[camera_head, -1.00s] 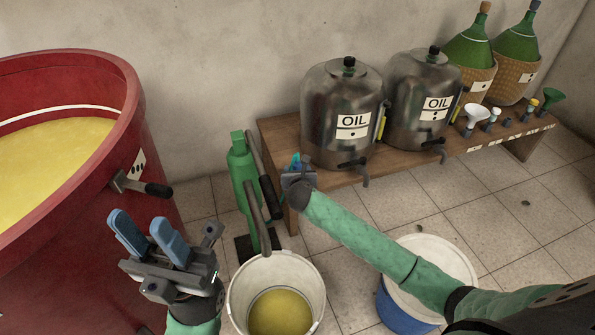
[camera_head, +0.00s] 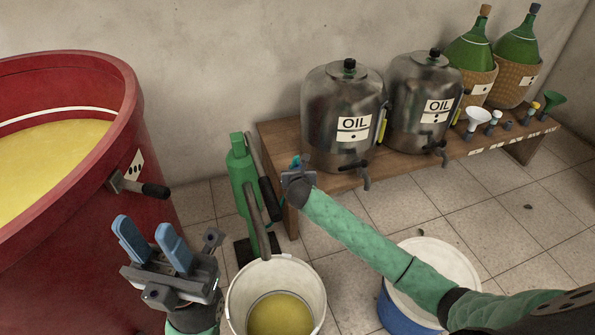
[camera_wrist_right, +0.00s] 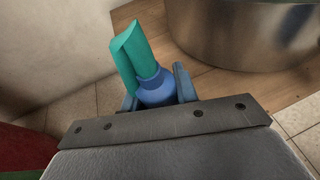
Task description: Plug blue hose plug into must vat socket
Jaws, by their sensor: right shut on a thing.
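My right gripper (camera_head: 296,166) is beside the left end of the wooden bench. In the right wrist view it is shut on a blue plug (camera_wrist_right: 156,88) with a teal sleeve (camera_wrist_right: 134,50) leaning up to the left. The red vat (camera_head: 112,85) of yellow liquid stands at the left in the head view. My left gripper (camera_head: 147,231) is open and empty in front of the vat.
A green pump (camera_head: 241,170) stands between vat and bench (camera_head: 283,140). A white bucket (camera_head: 240,285) of yellow liquid and a blue-white bucket (camera_head: 455,255) stand on the floor.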

